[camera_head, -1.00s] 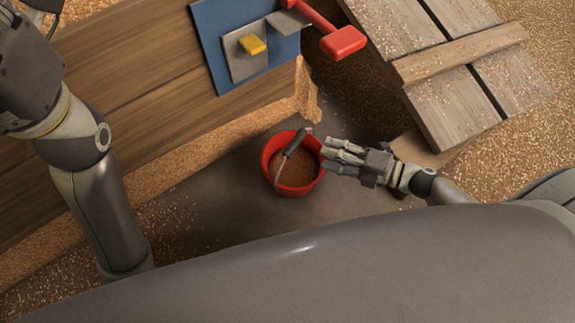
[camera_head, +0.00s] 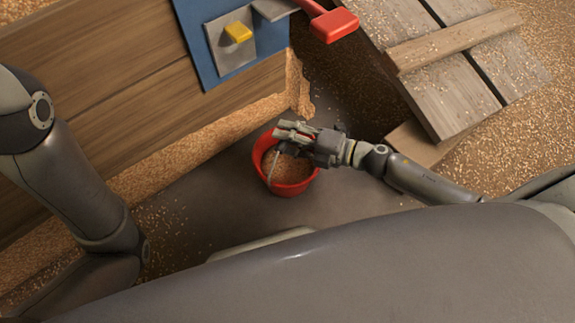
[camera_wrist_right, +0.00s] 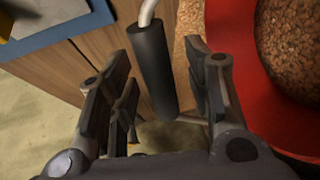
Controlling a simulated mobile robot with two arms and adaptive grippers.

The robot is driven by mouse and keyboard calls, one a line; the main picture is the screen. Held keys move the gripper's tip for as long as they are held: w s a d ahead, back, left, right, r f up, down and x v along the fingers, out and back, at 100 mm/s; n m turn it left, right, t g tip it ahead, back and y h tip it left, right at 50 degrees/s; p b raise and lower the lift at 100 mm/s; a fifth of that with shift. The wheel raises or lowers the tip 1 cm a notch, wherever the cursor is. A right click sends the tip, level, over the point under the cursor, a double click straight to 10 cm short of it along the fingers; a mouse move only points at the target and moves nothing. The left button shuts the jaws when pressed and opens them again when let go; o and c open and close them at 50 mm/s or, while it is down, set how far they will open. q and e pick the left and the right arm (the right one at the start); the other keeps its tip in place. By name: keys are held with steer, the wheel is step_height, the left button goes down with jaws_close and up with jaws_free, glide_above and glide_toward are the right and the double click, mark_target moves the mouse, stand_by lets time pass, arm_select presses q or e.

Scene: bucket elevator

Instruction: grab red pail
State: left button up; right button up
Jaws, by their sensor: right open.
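The red pail (camera_head: 293,189) stands on the dark floor, with brown grain inside. My right gripper (camera_head: 283,135) is over the pail's far rim and hides part of it. In the right wrist view the pail's red wall (camera_wrist_right: 236,70) is at the right. The pail's handle has a dark grip (camera_wrist_right: 153,72) on a pale metal wire. That grip lies between the spread fingers of my right gripper (camera_wrist_right: 160,95), with gaps visible beside it. My left arm comes in at the left of the head view, but its gripper is out of the picture.
A wooden wall with a blue panel (camera_head: 196,50) and yellow switch (camera_head: 239,32) stands at the upper left. A red lever (camera_head: 335,24) sticks out near it. A wooden plank hatch (camera_head: 440,90) is at the right. Loose grain covers the surrounding ground.

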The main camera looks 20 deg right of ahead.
steer(key=shift+a, duration=0.1)
steer(key=shift+c, duration=0.3)
jaws_close()
steer(key=shift+w+r, duration=0.1)
steer(key=shift+r, duration=0.1)
